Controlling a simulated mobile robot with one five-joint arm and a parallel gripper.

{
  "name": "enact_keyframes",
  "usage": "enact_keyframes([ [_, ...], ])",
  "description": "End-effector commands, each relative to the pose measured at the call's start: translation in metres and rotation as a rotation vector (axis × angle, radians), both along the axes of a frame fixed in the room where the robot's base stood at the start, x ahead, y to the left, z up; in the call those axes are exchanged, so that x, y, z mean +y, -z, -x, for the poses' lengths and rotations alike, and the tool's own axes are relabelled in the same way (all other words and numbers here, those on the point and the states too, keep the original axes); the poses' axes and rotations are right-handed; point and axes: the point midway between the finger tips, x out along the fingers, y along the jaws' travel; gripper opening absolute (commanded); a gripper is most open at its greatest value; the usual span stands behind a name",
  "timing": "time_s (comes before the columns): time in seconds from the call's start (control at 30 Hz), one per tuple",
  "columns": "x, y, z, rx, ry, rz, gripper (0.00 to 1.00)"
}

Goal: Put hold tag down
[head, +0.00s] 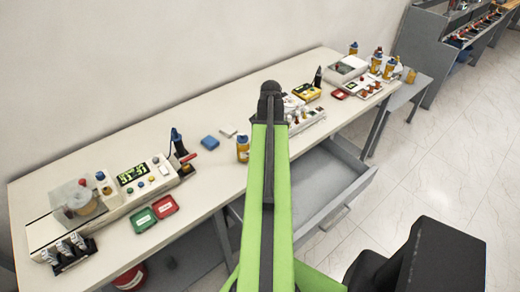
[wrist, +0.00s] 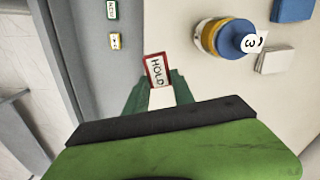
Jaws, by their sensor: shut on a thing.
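The hold tag (wrist: 157,71) is a small white plate with a red border and the word HOLD, in the wrist view. My gripper (wrist: 158,88) is shut on it, with a green finger on each side of its lower end. The tag shows near the border between the grey drawer and the pale tabletop; its height above them is hard to tell. In the head view my arm hides the gripper and tag.
The grey drawer (head: 318,195) stands open, with a green tag (wrist: 112,10) and a yellow tag (wrist: 115,41) inside. A blue-capped bottle (wrist: 222,37), a white block (wrist: 275,60) and a blue block (wrist: 292,9) stand on the table (head: 130,120) close by.

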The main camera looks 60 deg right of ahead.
Motion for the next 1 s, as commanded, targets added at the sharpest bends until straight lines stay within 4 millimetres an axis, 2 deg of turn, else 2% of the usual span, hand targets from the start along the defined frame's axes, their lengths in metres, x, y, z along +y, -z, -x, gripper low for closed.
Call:
enact_keyframes([
  [0.1, -0.035, -0.008, 0.018, 0.0, 0.105, 0.0, 0.0],
  [0.23, -0.067, -0.013, 0.041, 0.0, 0.222, 0.0, 0.0],
  [0.3, -0.076, -0.013, 0.049, 0.0, 0.262, 0.0, 0.0],
  [0.43, -0.078, -0.011, 0.051, -0.001, 0.277, 0.0, 0.0],
  [0.57, -0.078, 0.006, 0.032, -0.001, 0.274, 0.0, 0.0],
  [0.8, -0.077, 0.046, -0.032, 0.0, 0.272, 0.0, 0.0],
  [0.9, -0.076, 0.055, -0.052, 0.0, 0.272, 0.0, 0.0],
  [1.0, -0.075, 0.059, -0.063, 0.0, 0.274, 0.0, 0.0],
])
